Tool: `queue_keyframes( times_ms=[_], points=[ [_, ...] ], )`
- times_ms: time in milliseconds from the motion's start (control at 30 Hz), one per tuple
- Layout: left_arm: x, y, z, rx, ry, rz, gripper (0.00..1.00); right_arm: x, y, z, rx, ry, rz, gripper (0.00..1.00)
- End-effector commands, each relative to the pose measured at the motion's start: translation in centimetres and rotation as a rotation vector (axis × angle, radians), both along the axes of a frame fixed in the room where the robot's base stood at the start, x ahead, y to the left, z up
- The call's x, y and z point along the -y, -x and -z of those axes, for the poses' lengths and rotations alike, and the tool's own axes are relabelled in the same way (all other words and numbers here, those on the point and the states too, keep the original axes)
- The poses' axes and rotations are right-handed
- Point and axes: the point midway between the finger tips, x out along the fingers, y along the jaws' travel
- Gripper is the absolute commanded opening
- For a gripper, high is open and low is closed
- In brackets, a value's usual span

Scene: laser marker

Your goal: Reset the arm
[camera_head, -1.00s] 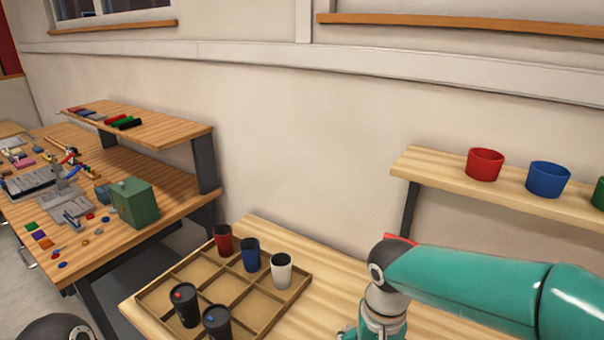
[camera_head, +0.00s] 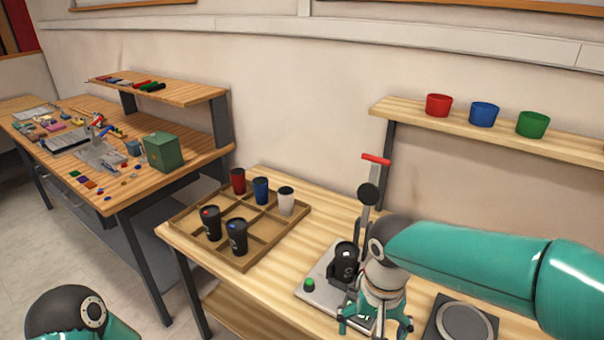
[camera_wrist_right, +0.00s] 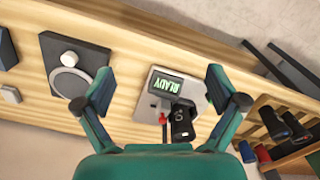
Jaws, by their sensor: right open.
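My right gripper (camera_head: 375,322) is open and empty, pointing down over the front of the laser marker (camera_head: 318,288). In the right wrist view the spread fingers (camera_wrist_right: 160,78) frame the marker's grey base (camera_wrist_right: 158,98), with nothing between them. A green screen (camera_wrist_right: 167,85) there reads READY. The marker has a lever with a red handle (camera_head: 376,159) standing up and a green button (camera_head: 309,284). A black cup-like part (camera_head: 346,262) sits on it; my arm partly hides it. My left arm (camera_head: 68,312) shows only at the lower left; its gripper is out of view.
A wooden tray (camera_head: 241,262) holds several cups left of the marker. A dark plate with a round disc (camera_head: 463,322) lies to the right. Red (camera_head: 438,105), blue (camera_head: 483,114) and green (camera_head: 532,124) bins stand on the shelf behind. A cluttered workbench (camera_head: 130,190) is at left.

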Motion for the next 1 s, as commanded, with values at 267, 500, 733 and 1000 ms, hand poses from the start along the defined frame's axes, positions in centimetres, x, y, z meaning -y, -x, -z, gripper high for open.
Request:
queue_keyframes(
  times_ms=[267,500,733,1000],
  points=[
    [0.0,0.0,0.0,0.001,0.0,0.0,0.4,2.4,0.1,3.3,-0.084,0.018,0.059,0.95],
    [0.0,0.0,0.0,0.001,0.0,0.0,0.4,4.4,3.2,9.1,-0.257,0.035,0.104,0.95],
    [0.0,0.0,0.0,0.0,0.0,0.0,0.4,4.3,8.7,17.7,-0.425,-0.054,0.142,0.95],
    [0.0,0.0,0.0,0.0,0.0,0.0,0.4,0.1,18.2,28.5,-0.408,-0.33,0.153,0.95]
  ],
)
